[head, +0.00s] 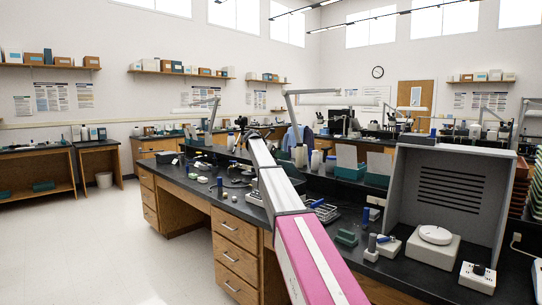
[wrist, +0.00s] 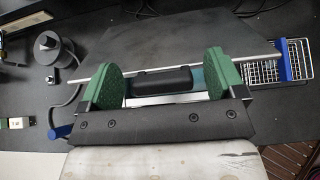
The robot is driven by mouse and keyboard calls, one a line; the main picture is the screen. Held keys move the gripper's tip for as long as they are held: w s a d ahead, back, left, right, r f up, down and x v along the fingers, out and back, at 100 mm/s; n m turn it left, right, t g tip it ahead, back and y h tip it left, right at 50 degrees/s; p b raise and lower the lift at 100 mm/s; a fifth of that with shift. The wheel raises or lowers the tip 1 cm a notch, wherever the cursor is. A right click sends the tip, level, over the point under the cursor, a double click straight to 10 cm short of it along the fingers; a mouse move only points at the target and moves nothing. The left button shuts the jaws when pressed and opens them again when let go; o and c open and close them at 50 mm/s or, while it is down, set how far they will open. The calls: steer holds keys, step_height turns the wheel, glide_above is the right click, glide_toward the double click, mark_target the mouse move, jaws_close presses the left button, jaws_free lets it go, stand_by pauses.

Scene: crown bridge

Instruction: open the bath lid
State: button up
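In the wrist view a dark grey flat panel (wrist: 185,40), which looks like the bath lid, has a thin silver edge. A short black handle-like bar (wrist: 160,80) lies along its near side. My gripper (wrist: 162,82) has its two green-padded fingers wide apart, one beyond each end of the bar. Narrow gaps show between the pads and the bar, and I cannot tell whether anything touches. The panel looks lowered, but its angle is hard to judge. In the head view my arm reaches over the bench and hides the bath; the fingers are too small to make out.
Wire racks (wrist: 292,60) with a blue handle stand right of the panel. A dark cylindrical device (wrist: 50,48) with a cable sits at left. In the head view, the black bench (head: 225,190) also carries a grey hood (head: 450,190) and a white round-topped device (head: 434,243) at right.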

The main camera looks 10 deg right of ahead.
steer(key=shift+s+a, duration=0.1)
steer(key=v, duration=1)
steer(key=shift+s+a, duration=0.15)
steer(key=shift+a, duration=0.05)
steer(key=shift+r, duration=0.15)
